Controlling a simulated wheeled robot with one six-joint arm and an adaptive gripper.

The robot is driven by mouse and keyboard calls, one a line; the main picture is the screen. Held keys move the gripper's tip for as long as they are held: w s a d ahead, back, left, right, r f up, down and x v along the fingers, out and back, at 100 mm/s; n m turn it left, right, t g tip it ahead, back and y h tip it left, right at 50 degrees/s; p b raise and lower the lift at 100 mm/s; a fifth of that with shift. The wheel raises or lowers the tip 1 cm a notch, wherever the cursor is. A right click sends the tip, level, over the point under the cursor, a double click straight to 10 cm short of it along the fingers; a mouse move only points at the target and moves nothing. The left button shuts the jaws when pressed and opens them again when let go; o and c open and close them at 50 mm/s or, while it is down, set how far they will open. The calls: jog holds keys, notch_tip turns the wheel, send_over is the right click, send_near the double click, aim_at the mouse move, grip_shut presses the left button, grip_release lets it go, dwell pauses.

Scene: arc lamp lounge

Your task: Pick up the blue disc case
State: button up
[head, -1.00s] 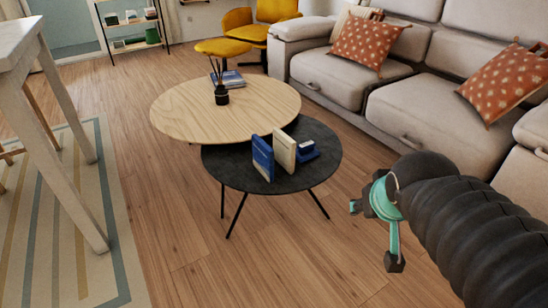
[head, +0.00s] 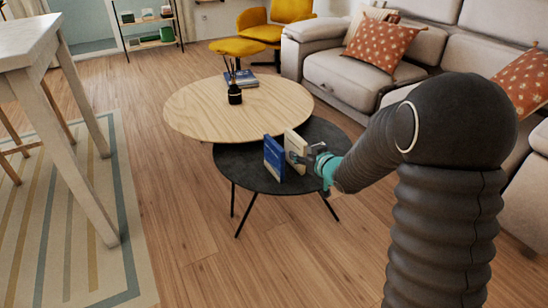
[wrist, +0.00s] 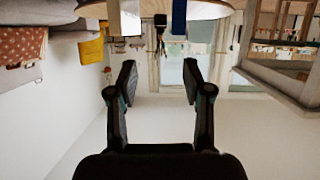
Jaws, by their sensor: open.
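The blue disc case (head: 273,158) stands upright on the dark round table (head: 240,180), left of an upright cream case (head: 296,146). My gripper (head: 303,156) is open and empty, on the right side of the cream case in the head view. The cream case lies between it and the blue case; I cannot tell whether a finger touches the cream case. In the wrist view, which looks upside down, both fingers (wrist: 160,80) are spread. There the blue case (wrist: 179,17) shows as a narrow strip at the top edge, cut off by the frame.
A higher wooden round table (head: 215,105) adjoins behind, with a dark reed diffuser (head: 235,95) and a book stack (head: 241,79). The sofa (head: 335,75) stands at right, and a pale table (head: 25,45) at left. Floor in front is clear.

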aim_at(283, 150)
jog(key=shift+y, duration=0.6)
jog(key=x, duration=0.7)
jog(key=s+a+f+x, duration=0.1)
jog(key=x, duration=0.2)
jog(key=shift+a+f, duration=0.1)
jog(key=shift+f, duration=0.1)
jog(key=shift+a+p+x, duration=0.25)
jog(key=shift+p+x, duration=0.05)
jog(key=shift+x, duration=2.3)
jog(key=shift+s, duration=0.15)
grip_shut()
